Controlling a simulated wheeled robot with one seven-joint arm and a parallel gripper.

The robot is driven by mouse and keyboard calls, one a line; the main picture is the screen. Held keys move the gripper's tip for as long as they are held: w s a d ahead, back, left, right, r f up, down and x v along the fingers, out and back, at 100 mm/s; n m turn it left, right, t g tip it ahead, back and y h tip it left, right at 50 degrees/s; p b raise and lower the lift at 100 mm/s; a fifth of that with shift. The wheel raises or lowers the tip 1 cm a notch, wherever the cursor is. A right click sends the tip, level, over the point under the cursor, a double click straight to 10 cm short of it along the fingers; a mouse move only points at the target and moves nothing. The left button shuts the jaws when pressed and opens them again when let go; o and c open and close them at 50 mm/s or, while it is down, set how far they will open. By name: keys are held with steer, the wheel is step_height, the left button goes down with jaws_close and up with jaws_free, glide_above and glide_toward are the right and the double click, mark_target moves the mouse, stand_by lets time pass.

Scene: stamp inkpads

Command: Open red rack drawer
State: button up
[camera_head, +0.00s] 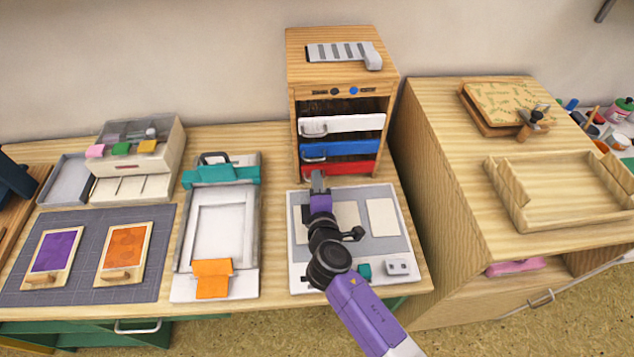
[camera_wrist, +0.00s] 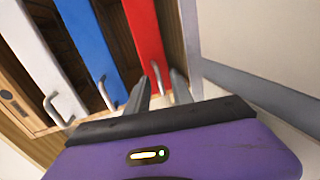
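The wooden rack (camera_head: 340,60) stands at the back of the table with a white drawer (camera_head: 345,124), a blue drawer (camera_head: 352,148) and a red drawer (camera_head: 352,167) at the bottom. In the wrist view the red drawer front (camera_wrist: 142,35) and its grey handle (camera_wrist: 157,76) lie just ahead of my gripper (camera_wrist: 160,86). Its two fingers are apart, one to each side of the handle. I cannot tell whether they touch it. In the head view my gripper (camera_head: 318,182) is low in front of the rack and hides the red drawer's handle.
A white board with paper cards (camera_head: 383,217) lies below my arm. A stamping press (camera_head: 216,225) stands to its left. A wooden cabinet (camera_head: 440,150) stands close on the right. The blue drawer's handle (camera_wrist: 105,92) is just left of my fingers in the wrist view.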

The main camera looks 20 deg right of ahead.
steer(key=shift+w, duration=0.15)
jaws_close()
stand_by(1.4)
